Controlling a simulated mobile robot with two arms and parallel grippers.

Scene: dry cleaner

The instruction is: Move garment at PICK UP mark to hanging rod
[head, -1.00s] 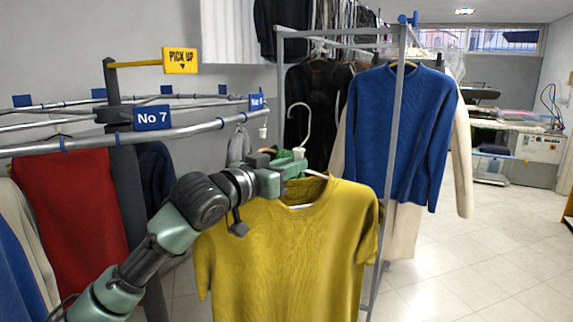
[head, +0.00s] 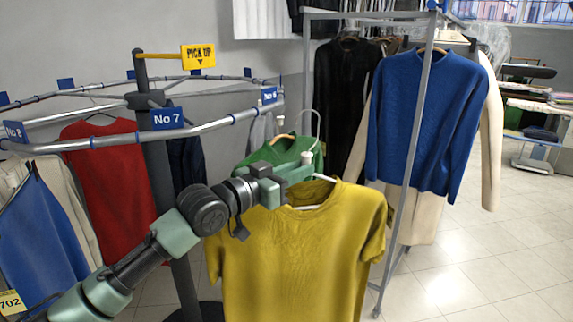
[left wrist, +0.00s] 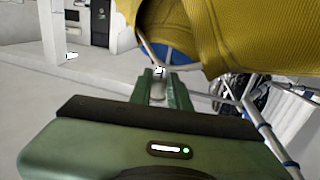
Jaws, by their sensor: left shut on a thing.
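A yellow short-sleeved shirt (head: 300,255) hangs on a white hanger (head: 317,126) in front of me. My left gripper (head: 304,168) is shut on the hanger near its neck, below the hook. The hook stands up free, beside the end of the conveyor rail. In the left wrist view, the shirt (left wrist: 200,30) fills the upper right above the fingers (left wrist: 160,82). The PICK UP sign (head: 198,55) hangs from a yellow arm on the conveyor's post. A grey metal garment rack (head: 419,85) stands to the right, its upper bars (head: 365,15) at the top. My right gripper is out of view.
The oval conveyor rail (head: 215,127) carries blue number tags, with a red garment (head: 108,170) and others at left. A green garment (head: 290,150) hangs just behind my gripper. A blue sweater (head: 420,125) hangs at the rack. Tiled floor (head: 480,270) is open at right.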

